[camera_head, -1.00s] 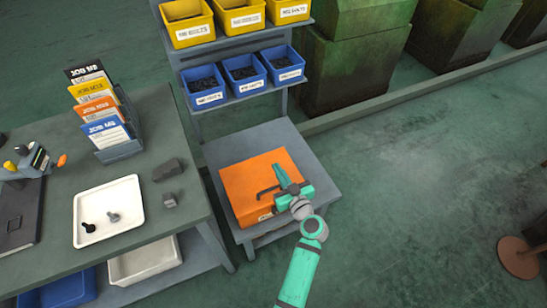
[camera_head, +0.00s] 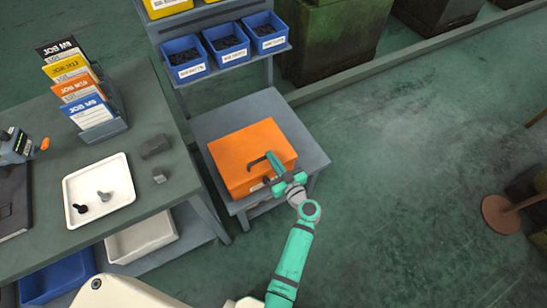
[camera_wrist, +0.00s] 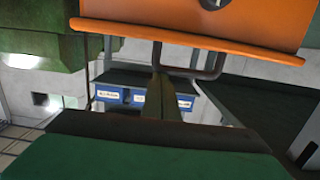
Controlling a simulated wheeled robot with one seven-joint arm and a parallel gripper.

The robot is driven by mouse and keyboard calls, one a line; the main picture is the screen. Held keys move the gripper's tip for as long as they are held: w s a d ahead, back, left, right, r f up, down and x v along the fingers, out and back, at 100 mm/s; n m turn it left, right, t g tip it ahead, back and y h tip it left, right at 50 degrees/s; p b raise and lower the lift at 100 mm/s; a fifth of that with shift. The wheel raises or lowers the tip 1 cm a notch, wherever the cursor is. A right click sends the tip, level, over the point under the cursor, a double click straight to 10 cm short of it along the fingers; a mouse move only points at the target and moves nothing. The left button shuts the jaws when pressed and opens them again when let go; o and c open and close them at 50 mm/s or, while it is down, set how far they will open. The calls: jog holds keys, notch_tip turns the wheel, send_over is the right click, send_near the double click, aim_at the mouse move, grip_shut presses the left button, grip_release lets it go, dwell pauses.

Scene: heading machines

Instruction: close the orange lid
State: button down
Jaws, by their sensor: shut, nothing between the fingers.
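The orange lid (camera_head: 245,146) tops an orange box on a low grey stand and looks nearly flat over it in the head view. I cannot tell whether a small gap remains at its front edge. A dark bar handle (camera_head: 258,160) sits near its front right. My gripper (camera_head: 271,160) is shut and empty at the lid's front right, beside the handle; contact is unclear. In the wrist view the shut fingers (camera_wrist: 157,98) point toward the orange lid (camera_wrist: 190,28), with the dark handle (camera_wrist: 190,72) just beyond their tips.
The grey stand (camera_head: 218,121) carries the box, with blue bins (camera_head: 185,62) on a rack behind. A workbench (camera_head: 140,105) with a white tray (camera_head: 98,190) stands at left. Green machines (camera_head: 340,40) stand at the back. The floor at right is mostly open; a brown round base (camera_head: 499,214) stands there.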

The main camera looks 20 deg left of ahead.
jog(key=shift+s+d+f+h, duration=0.15)
jog(key=shift+d+f, duration=0.1)
jog(key=shift+f, duration=0.4)
jog(key=shift+s+d+f+h, duration=0.15)
jog(key=shift+d+f, duration=0.1)
jog(key=shift+f, duration=0.4)
jog(key=shift+r, duration=0.2)
notch_tip(320, 180, up, 6)
jog(key=shift+f, duration=0.1)
jog(key=s+d+f, duration=0.5)
jog(key=d, duration=0.1)
jog(key=shift+s, duration=0.25)
jog(key=shift+d, duration=0.1)
